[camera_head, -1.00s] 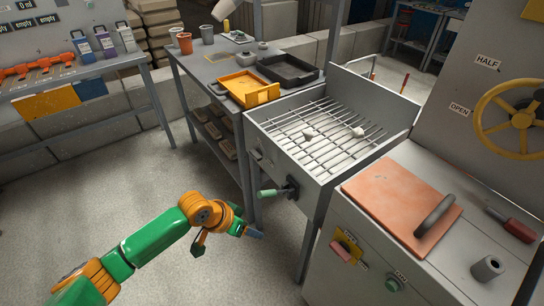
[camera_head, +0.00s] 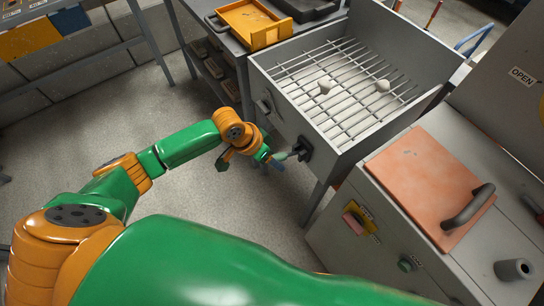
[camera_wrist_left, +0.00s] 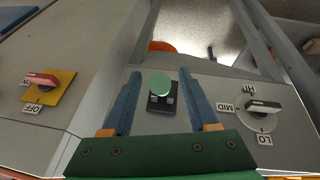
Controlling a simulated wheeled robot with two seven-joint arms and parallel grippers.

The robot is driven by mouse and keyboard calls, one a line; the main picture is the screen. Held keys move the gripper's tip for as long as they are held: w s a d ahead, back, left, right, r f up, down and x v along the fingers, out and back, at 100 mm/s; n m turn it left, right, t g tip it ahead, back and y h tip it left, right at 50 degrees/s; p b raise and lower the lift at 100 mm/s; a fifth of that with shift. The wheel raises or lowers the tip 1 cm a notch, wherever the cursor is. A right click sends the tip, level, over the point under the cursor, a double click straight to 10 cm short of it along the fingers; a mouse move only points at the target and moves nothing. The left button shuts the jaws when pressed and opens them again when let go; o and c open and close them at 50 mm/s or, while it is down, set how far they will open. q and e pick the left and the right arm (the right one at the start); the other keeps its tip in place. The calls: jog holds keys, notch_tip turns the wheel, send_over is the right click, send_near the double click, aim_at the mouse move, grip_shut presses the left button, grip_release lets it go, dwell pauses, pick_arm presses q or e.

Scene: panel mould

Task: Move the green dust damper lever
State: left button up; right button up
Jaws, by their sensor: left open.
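The green dust damper lever (camera_head: 282,155) sticks out from a black mount (camera_head: 303,148) on the front of the grey grate box (camera_head: 290,118). In the left wrist view its round green end (camera_wrist_left: 160,84) faces me, with the black mount behind it. My left gripper (camera_head: 275,161) is at the lever. Its two blue fingers (camera_wrist_left: 161,95) are open, one on each side of the green end, with a gap on both sides. The fingertips partly overlap the lever in the head view. My right gripper is not in view.
A dark knob (camera_wrist_left: 262,106) marked HI, MID and LO is right of the lever in the wrist view; a red ON/OFF switch (camera_wrist_left: 42,80) is left. Two pale lumps lie on the grate. An orange plate with a handle (camera_head: 415,180) covers the neighbouring cabinet. Open floor lies left.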

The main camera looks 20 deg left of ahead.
pick_arm(q)
grip_shut()
dwell(1.4)
